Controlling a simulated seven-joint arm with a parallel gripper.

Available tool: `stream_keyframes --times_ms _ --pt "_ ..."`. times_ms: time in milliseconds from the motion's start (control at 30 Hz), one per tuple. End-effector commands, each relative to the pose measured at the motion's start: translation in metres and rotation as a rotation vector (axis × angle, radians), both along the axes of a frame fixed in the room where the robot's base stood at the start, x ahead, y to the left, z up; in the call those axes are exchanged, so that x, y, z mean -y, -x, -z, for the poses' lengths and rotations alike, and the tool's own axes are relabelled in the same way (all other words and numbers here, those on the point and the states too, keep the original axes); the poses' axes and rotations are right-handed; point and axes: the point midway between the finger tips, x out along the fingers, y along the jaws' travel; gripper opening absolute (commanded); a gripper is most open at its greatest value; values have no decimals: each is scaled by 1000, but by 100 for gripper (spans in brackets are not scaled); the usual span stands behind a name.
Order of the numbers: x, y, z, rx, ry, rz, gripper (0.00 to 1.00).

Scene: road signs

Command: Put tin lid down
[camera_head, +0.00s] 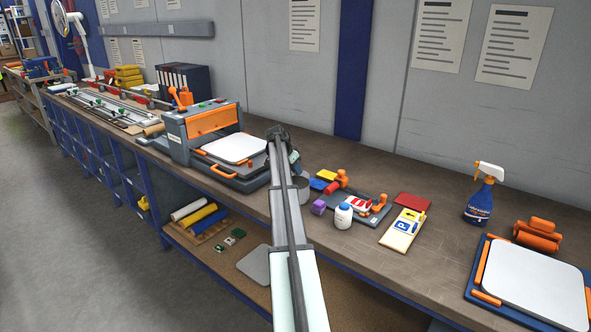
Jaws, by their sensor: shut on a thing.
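My arm reaches from the bottom middle over the bench, and my gripper (294,158) is at its far end, small and mostly hidden behind my own arm. It is shut on the tin lid, but the lid itself is too small and covered to make out. A grey round tin (304,190) stands on the bench just below and beside the gripper, partly covered by my arm. I cannot tell how its top stands.
A grey and orange press with a white plate (235,148) stands left of my arm. Bare bench lies between the sign board and spray bottle.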

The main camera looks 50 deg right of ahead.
Motion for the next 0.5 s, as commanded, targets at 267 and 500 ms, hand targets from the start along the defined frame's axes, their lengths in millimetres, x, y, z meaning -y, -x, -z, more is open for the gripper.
stream_keyframes --times_ms 267,500 --pt "0 0 3 0 0 0 34" --pt "0 0 3 0 0 0 47"
